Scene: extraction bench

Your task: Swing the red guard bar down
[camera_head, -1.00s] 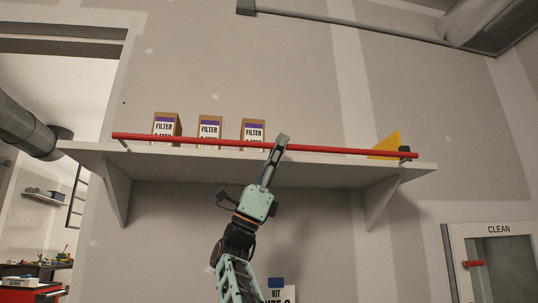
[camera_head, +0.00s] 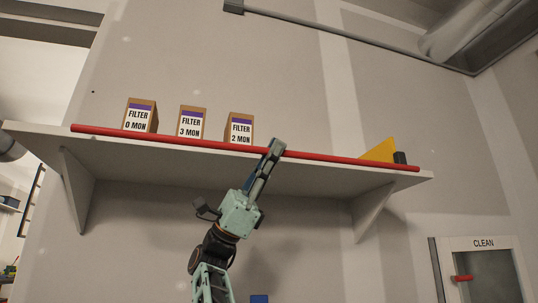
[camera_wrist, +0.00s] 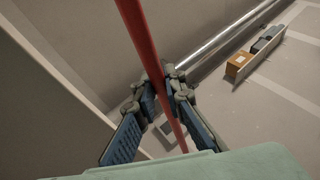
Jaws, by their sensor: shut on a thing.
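The red guard bar (camera_head: 200,143) runs along the front edge of the wall shelf (camera_head: 110,158) in the head view, lower at its right end and near the shelf's top level. My gripper (camera_head: 268,160) reaches up from below and is shut on the bar a little right of its middle. In the wrist view the red bar (camera_wrist: 141,35) passes between the two blue-padded fingers of my gripper (camera_wrist: 166,95). The far part of the bar is partly hidden by the fingers.
Several filter boxes, among them one marked 3 MON (camera_head: 190,122), stand on the shelf behind the bar. A yellow triangular plate (camera_head: 379,151) and a black block (camera_head: 400,158) are at the right end. A cabinet marked CLEAN (camera_head: 483,244) is lower right. Brackets project below the shelf.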

